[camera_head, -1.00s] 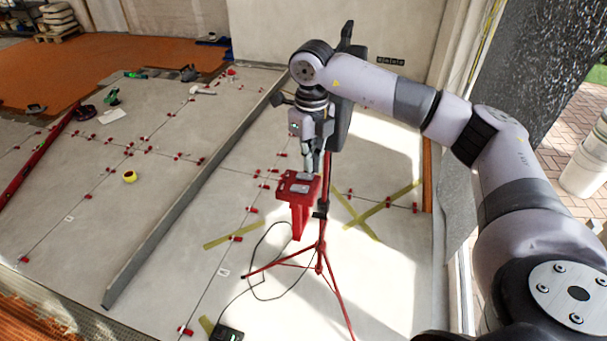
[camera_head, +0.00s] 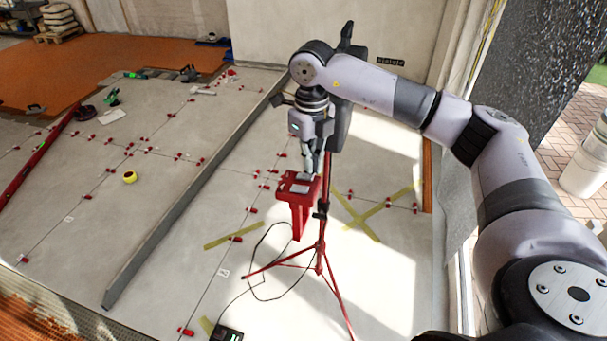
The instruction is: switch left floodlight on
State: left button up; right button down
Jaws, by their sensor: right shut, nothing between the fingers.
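A floodlight on a red tripod stand (camera_head: 321,245) stands on the tiled floor. The dark lamp head (camera_head: 341,122) is seen from behind, largely covered by my arm. A red box (camera_head: 303,203) with light-coloured switch plates (camera_head: 300,188) on top sits beside the stand's pole. My right gripper (camera_head: 309,178) points down with its fingers shut and empty, its tips at the far part of the box's top. I cannot tell whether they touch a switch. The lamp's front is hidden. My left gripper is not in view.
Dark cables (camera_head: 262,262) run over the floor to a small black box (camera_head: 227,333) near the front. A long grey straightedge (camera_head: 190,200) lies on the tiles to the left. Yellow tape crosses (camera_head: 364,213) mark the floor at right.

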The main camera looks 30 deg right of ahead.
aim_at(311, 176)
jog(key=shift+s+f+b, duration=0.1)
jog(key=shift+f+b, duration=0.85)
jog(key=shift+f, duration=0.3)
jog(key=shift+r, duration=0.1)
dwell(0.4)
jog(key=shift+r+p, duration=0.85)
jog(key=shift+r, duration=0.1)
jog(key=shift+r+p, duration=1.55)
jog(key=shift+r, duration=0.95)
